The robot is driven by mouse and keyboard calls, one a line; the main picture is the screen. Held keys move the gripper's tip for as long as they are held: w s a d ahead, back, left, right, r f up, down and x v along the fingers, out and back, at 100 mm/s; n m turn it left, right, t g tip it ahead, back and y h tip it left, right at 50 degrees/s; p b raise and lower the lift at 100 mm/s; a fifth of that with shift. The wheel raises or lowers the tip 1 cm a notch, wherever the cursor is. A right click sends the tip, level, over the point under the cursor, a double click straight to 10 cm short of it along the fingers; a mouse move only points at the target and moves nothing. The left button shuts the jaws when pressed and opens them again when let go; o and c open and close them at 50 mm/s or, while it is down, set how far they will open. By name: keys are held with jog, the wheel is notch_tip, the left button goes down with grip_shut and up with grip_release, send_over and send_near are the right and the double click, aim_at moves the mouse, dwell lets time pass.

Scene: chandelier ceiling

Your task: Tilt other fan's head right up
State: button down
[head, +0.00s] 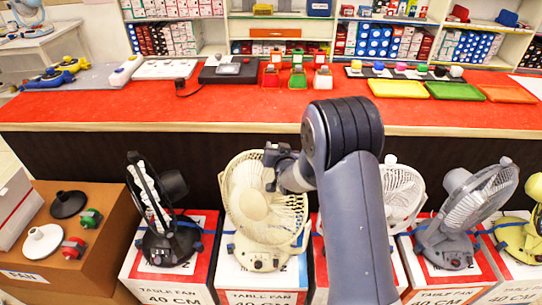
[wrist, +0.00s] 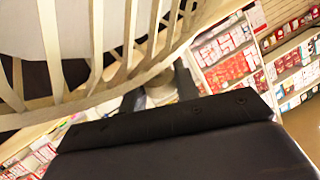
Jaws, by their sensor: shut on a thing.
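The cream fan (head: 257,212) stands on a white and red box below the counter, its round head facing forward and tilted somewhat upward. My gripper (head: 279,168) is at the upper right part of its head, shut on the cream fan's guard. My arm hides part of the guard's right side. In the wrist view the cream guard ribs (wrist: 100,50) fill the upper left, close to a dark gripper finger (wrist: 170,120); the gripped spot itself is hidden. A black fan (head: 160,215) stands to the left. A white fan (head: 400,195) is partly behind my arm.
A grey fan (head: 465,215) and a yellow fan (head: 522,225) stand to the right. A red-topped counter (head: 230,112) with trays and small goods runs behind the fans. A brown box (head: 105,238) with fan parts is at the left.

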jog(key=shift+w+d+f+b, duration=0.3)
jog(key=shift+w+d+b, duration=0.05)
jog(key=shift+w+d, duration=0.1)
jog(key=c, duration=1.1)
grip_release()
jog(key=b+v, duration=0.1)
jog(key=v, duration=0.9)
jog(key=shift+s+r, duration=0.15)
jog(key=shift+s, duration=0.2)
jog(key=shift+w, duration=0.1)
jog(key=p+x, duration=0.1)
jog(key=x, duration=0.9)
jog(key=shift+w+a, duration=0.1)
jog(key=shift+w, duration=0.15)
